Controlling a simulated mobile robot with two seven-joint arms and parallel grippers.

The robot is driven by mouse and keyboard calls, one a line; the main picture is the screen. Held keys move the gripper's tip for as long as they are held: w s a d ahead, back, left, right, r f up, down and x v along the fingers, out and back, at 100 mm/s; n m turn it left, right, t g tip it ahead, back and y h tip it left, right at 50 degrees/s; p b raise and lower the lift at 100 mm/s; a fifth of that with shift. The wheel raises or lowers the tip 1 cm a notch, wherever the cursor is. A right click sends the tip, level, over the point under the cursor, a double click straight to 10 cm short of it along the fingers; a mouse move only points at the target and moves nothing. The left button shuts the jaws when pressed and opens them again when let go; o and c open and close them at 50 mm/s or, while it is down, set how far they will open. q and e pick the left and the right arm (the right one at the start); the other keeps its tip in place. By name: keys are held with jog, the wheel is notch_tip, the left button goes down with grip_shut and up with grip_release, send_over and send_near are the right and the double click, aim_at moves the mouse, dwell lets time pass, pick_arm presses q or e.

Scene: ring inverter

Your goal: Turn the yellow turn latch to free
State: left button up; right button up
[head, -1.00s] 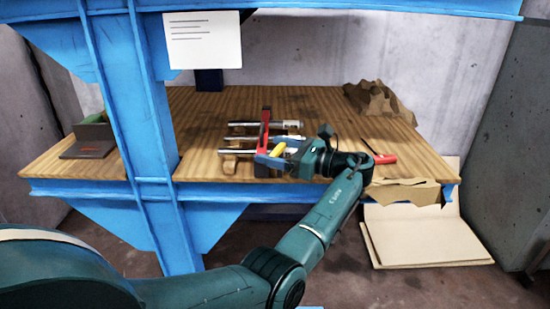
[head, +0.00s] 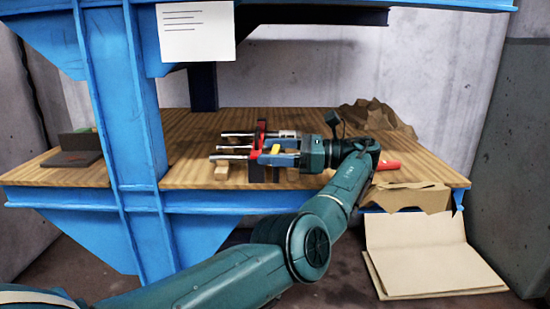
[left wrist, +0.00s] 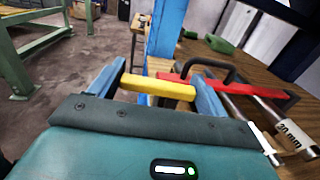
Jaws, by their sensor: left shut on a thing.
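The yellow turn latch (head: 275,150) is a short bar on the near side of the red frame (head: 260,137), on the wooden bench. In the left wrist view the latch (left wrist: 158,87) lies between the two blue fingers of my left gripper (left wrist: 156,84), with a finger at each end. My left gripper (head: 282,158) is shut on it, coming in from the right in the head view. The red frame (left wrist: 222,83) passes just behind the latch in the wrist view. The fingers partly hide the latch's mount. My right gripper is not in view.
Metal rods (head: 232,159) run through the fixture, and one carries a "30 mm" label (left wrist: 295,142). A blue upright (head: 130,125) stands at the bench's left. Crumpled brown paper (head: 375,116) and a red cylinder (head: 389,165) lie to the right. The bench behind the fixture is mostly clear.

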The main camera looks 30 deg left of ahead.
pick_arm(q)
jog(key=shift+f, duration=0.1)
jog(key=o, duration=1)
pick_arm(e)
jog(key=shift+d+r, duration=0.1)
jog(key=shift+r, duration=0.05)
